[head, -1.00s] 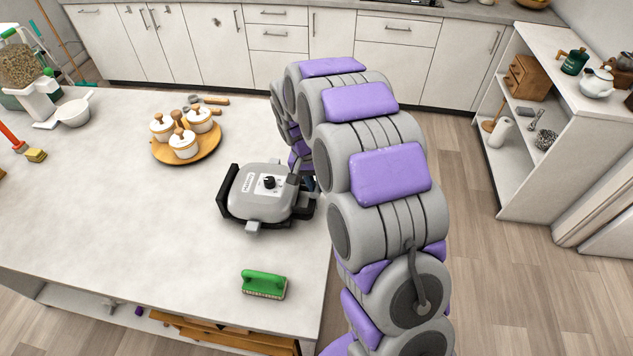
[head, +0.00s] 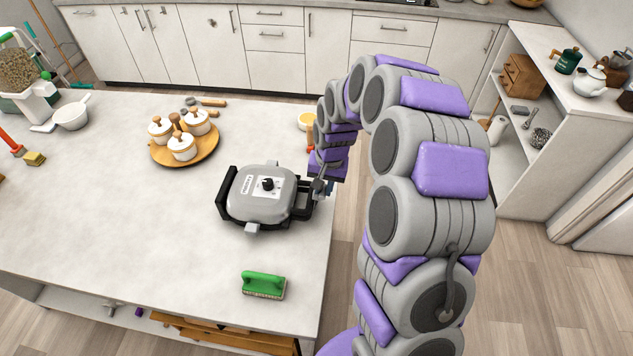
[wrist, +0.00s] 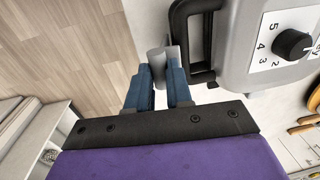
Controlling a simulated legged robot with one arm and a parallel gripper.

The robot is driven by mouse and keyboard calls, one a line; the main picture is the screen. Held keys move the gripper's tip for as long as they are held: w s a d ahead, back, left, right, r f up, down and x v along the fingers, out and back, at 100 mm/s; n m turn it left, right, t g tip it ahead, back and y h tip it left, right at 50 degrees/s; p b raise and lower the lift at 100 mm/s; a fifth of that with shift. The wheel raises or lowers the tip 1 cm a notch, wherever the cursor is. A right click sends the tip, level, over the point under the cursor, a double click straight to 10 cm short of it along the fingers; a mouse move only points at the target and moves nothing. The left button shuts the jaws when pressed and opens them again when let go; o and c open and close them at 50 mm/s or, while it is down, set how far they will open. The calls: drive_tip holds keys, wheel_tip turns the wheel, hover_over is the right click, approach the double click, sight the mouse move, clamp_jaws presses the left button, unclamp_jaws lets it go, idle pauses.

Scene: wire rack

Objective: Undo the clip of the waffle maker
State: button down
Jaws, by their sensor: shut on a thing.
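The grey waffle maker (head: 262,192) sits closed near the island's right edge, with a black dial on its lid. In the wrist view, its grey body (wrist: 262,62) and black handle (wrist: 195,45) are at the upper right. My gripper (head: 319,187) is at its right side, by the black handle. In the wrist view, the blue fingers of my gripper (wrist: 160,64) are shut on a small grey piece, which looks like the clip (wrist: 156,58). The fingers partly hide it, and I cannot tell whether it is fastened.
A green brush (head: 263,285) lies in front of the waffle maker. A round wooden tray (head: 205,153) with white lidded pots stands behind it to the left. The island top (head: 130,225) is clear at the left front. Open floor lies to the right.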

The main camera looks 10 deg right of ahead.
drive_tip(key=shift+s+d+f+t+y+b, duration=0.3)
drive_tip(key=shift+d+f+t+y+b, duration=0.15)
drive_tip(key=shift+d+y, duration=0.45)
drive_tip(key=shift+s+d+f+t+y+b, duration=0.25)
drive_tip(key=shift+d+f+t+y+b, duration=0.25)
drive_tip(key=shift+y, duration=0.6)
drive_tip(key=shift+s+d+f+t+y+b, duration=0.35)
drive_tip(key=shift+d+f+y+b, duration=0.1)
drive_tip(key=shift+d+y, duration=0.5)
drive_tip(key=shift+a, duration=0.1)
drive_tip(key=c, duration=1)
unclamp_jaws()
drive_tip(key=v, duration=0.5)
drive_tip(key=p+v, duration=0.1)
drive_tip(key=v, duration=0.5)
drive_tip(key=p+v, duration=0.1)
drive_tip(key=v, duration=0.5)
drive_tip(key=shift+d+f, duration=0.1)
drive_tip(key=shift+d, duration=0.35)
